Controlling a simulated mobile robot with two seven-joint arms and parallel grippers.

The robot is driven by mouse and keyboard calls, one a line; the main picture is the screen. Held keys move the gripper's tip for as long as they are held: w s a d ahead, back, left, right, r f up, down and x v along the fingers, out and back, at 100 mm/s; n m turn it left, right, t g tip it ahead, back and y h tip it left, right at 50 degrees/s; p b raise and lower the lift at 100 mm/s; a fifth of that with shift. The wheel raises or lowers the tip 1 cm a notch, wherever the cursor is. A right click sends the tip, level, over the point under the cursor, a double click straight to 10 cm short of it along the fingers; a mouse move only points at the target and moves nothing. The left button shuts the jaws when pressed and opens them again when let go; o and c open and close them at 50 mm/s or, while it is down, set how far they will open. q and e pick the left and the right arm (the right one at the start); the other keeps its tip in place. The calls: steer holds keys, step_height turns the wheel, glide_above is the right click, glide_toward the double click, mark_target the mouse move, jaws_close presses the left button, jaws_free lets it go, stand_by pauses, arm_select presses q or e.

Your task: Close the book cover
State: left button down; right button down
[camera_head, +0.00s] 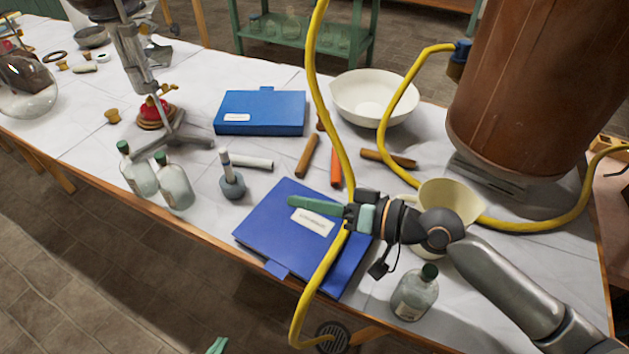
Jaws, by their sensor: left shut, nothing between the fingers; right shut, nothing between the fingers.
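A blue book (275,230) with a white label lies near the front edge of the table, set at an angle. Its cover looks flat, with the label facing up; I cannot tell whether a small gap is left under it. A yellow hose and my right arm hide part of its right side. My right gripper (293,201) reaches in from the right, over the book's upper part, with its green fingers shut and empty. I cannot tell whether it touches the cover. Only the green tip of my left gripper (217,346) shows at the bottom edge, shut, away from the book.
A second blue book (262,112) lies farther back beside a white bowl (374,97). A small flask (231,184) and green-capped bottles (174,186) stand left of the front book. Another bottle (414,293) stands to its right. The yellow hose (327,110) crosses above the table.

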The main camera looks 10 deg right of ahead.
arm_select(q)
steer(key=shift+s+d+r, duration=0.1)
steer(key=shift+d, duration=0.15)
arm_select(e)
steer(key=shift+s+a+f, duration=0.45)
steer(key=shift+s+f, duration=0.05)
steer(key=shift+f, duration=0.2)
arm_select(q)
steer(key=shift+r, duration=0.15)
arm_select(e)
steer(key=shift+s+d, duration=0.1)
steer(key=shift+d, duration=0.05)
